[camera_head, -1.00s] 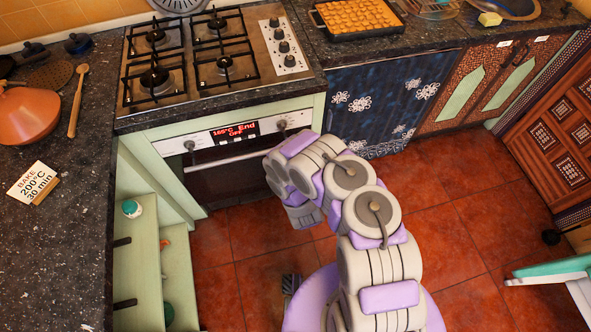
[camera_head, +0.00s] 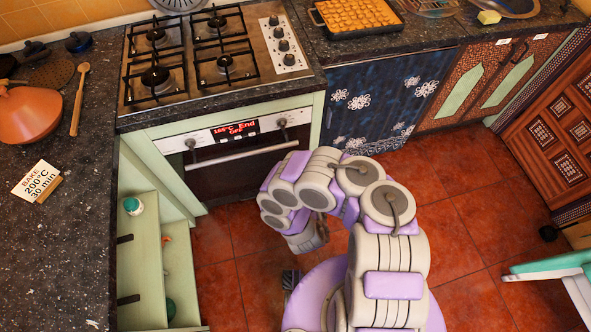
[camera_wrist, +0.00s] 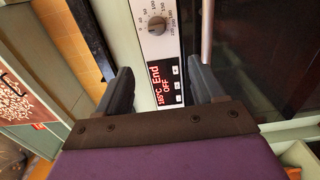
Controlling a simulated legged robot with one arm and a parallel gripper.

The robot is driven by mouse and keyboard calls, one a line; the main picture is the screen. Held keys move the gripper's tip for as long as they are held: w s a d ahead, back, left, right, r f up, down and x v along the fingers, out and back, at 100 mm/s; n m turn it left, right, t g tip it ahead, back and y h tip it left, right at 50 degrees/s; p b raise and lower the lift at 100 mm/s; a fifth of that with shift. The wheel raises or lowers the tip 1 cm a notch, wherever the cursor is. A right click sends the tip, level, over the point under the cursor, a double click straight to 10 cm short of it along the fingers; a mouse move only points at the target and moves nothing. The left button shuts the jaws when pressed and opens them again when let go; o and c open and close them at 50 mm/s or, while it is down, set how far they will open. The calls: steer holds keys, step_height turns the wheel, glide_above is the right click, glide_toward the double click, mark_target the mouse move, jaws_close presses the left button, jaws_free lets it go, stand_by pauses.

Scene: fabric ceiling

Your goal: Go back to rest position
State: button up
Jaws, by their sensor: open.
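My gripper (camera_wrist: 165,90) shows in the wrist view with its two dark fingers apart and nothing between them. Behind the fingers is the oven's control panel (camera_wrist: 160,55), with a round knob and a red display. In the head view my arm folds over in front of the oven (camera_head: 235,150); its gripper end points down and is mostly hidden by the arm links. The oven door looks shut. The display (camera_head: 235,131) reads about 165°C, End.
A gas stove (camera_head: 205,55) sits above the oven. A tray of pastries (camera_head: 357,14) is on the right counter. An orange tagine (camera_head: 28,115) and a "BAKE 200°C 30 min" card (camera_head: 38,181) are on the left counter.

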steer(key=shift+s, duration=0.25)
stand_by(0.5)
